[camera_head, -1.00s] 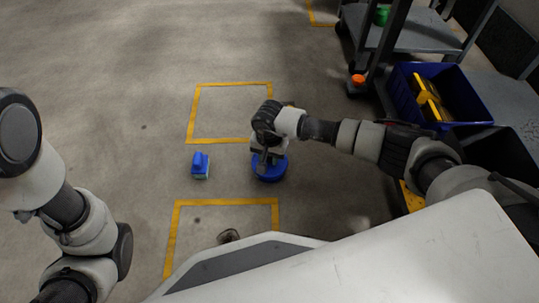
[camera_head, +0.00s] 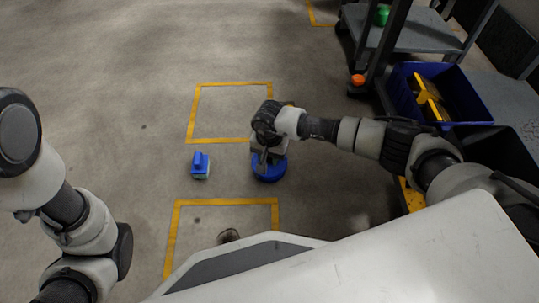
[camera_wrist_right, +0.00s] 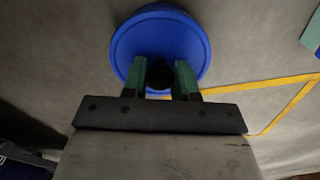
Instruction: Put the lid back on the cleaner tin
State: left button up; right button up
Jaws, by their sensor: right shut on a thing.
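A round blue lid (camera_head: 270,170) with a dark knob shows below my right gripper (camera_head: 264,158) in the head view. In the right wrist view the blue lid (camera_wrist_right: 160,35) fills the top middle, and the green fingertips of my right gripper (camera_wrist_right: 160,76) are shut on its dark knob. I cannot tell whether the cleaner tin is under the lid; no tin body shows clearly. My left arm (camera_head: 85,225) is at the left of the head view, with its gripper out of view.
A blue-handled block, perhaps a brush (camera_head: 200,165), sits on the floor left of the lid. Yellow tape outlines (camera_head: 225,201) mark the floor. A blue crate (camera_head: 470,112) with yellow items and a grey cart (camera_head: 415,38) stand at the right. Floor at the left is clear.

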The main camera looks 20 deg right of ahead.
jog(key=shift+f, duration=0.1)
dwell(0.7)
jog(key=o, duration=1.5)
jog(key=shift+c, duration=0.2)
jog(key=shift+r+p, duration=2.8)
jog(key=shift+r, duration=0.75)
grip_shut()
